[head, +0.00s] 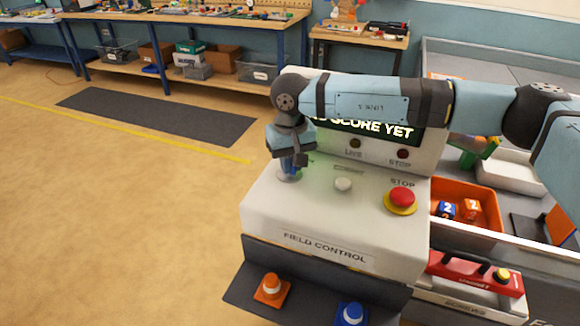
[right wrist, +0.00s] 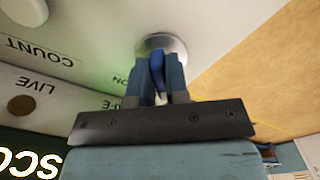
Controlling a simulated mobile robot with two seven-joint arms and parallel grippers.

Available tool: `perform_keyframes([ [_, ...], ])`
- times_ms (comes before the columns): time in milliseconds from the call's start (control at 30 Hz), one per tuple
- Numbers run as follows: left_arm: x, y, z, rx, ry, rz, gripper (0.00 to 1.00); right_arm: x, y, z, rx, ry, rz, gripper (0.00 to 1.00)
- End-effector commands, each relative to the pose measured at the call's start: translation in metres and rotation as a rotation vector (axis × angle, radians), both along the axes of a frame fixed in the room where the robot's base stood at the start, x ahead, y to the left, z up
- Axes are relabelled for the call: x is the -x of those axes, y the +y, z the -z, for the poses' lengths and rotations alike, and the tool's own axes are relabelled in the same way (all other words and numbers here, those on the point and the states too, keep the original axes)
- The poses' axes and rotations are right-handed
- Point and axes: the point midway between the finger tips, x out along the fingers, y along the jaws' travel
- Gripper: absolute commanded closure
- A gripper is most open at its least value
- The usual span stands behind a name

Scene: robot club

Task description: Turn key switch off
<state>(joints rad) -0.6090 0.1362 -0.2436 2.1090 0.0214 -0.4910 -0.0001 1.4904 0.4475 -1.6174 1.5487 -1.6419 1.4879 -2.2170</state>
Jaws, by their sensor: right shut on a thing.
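The key switch is a round silver collar (head: 287,177) on the left of the white field control box's sloped top (head: 318,200). The collar also shows in the right wrist view (right wrist: 168,42), with a blue key (right wrist: 157,68) standing in it. My right gripper (head: 291,168) points down at the switch from above. In the right wrist view its two blue-grey fingers (right wrist: 159,72) are shut on the key, one on either side. The key's lower part and exact turn are partly hidden by the fingers. A faint green glow shows beside the collar. My left gripper is not in view.
A white knob (head: 343,184) and a red STOP button on a yellow base (head: 402,198) stand right of the switch. A lit display (head: 372,130) rises behind. An orange bin (head: 485,208) is at right. Open floor lies left.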

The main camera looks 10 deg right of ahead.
Motion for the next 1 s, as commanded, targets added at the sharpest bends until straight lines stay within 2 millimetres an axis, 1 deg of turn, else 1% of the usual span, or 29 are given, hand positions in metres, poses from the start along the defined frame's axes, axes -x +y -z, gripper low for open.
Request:
perform_keyframes([
  [67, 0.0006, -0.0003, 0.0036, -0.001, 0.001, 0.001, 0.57, 0.0003, -0.0001, 0.0012, 0.0, 0.001, -0.026, 1.0],
  [233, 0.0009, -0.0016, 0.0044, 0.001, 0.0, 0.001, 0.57, 0.0003, -0.0003, 0.0005, -0.001, 0.001, -0.061, 1.0],
  [700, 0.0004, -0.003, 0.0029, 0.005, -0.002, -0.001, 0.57, 0.0003, -0.0004, 0.0, 0.0, 0.001, -0.072, 1.0],
  [733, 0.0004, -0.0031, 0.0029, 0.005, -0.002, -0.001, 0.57, 0.0003, -0.0004, 0.0, 0.0, 0.001, -0.072, 0.78],
  [767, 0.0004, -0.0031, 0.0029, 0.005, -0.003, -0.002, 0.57, 0.0003, -0.0004, 0.0, 0.0, 0.001, -0.072, 0.71],
  [800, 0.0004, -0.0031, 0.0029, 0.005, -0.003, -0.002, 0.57, 0.0003, -0.0005, 0.0, 0.0, 0.001, -0.071, 0.62],
  [833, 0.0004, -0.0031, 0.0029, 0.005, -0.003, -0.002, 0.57, 0.0002, -0.0004, 0.0, 0.0, 0.001, -0.071, 0.6],
  [1000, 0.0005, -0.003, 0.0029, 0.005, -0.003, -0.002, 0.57, 0.0001, -0.0005, 0.0001, 0.0, 0.001, -0.07, 0.6],
])
